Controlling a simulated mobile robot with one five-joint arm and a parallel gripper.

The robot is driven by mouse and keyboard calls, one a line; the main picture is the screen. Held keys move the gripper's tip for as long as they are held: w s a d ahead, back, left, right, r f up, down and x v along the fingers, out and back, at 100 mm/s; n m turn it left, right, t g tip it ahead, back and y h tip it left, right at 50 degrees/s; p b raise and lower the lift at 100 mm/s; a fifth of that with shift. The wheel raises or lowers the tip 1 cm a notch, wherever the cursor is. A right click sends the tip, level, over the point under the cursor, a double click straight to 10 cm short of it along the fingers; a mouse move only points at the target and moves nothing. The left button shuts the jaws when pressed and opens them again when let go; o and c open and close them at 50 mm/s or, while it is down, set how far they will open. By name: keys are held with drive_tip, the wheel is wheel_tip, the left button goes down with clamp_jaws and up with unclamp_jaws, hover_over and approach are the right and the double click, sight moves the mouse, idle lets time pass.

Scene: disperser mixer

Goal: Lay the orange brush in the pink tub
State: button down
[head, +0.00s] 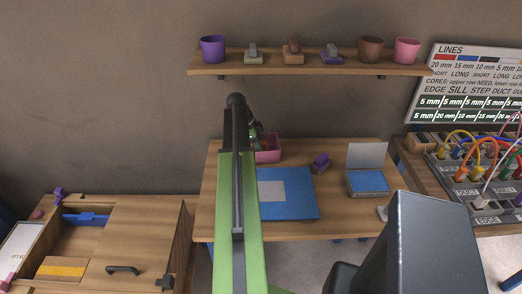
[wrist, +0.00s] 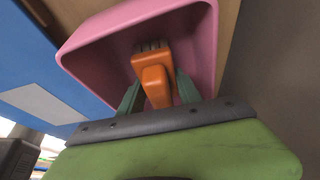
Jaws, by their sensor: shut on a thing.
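The orange brush (wrist: 154,80) is between the two fingers of my gripper (wrist: 159,92) in the wrist view, with its dark bristle end pointing into the pink tub. My gripper is shut on the brush. The pink tub (wrist: 95,55) surrounds the brush in the wrist view, its open side facing the camera. In the head view the pink tub (head: 270,150) stands at the back of the table, partly hidden behind my arm. The brush is hidden there. I cannot tell whether the brush touches the tub's floor.
A blue mat (head: 295,205) with a grey patch lies in front of the tub on the table (head: 340,222). A purple brush-like thing (head: 320,162) and an open box with blue inside (head: 368,180) are to the right. A shelf (head: 300,67) with cups hangs above.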

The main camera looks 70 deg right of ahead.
drive_tip(key=c, duration=0.8)
unclamp_jaws()
drive_tip(key=shift+f, duration=0.1)
drive_tip(key=shift+c, duration=0.2)
drive_tip(key=shift+r+p, duration=0.3)
drive_tip(key=shift+p, duration=0.05)
drive_tip(key=p+v, duration=0.7)
drive_tip(key=shift+r, duration=0.25)
drive_tip(key=shift+f, duration=0.15)
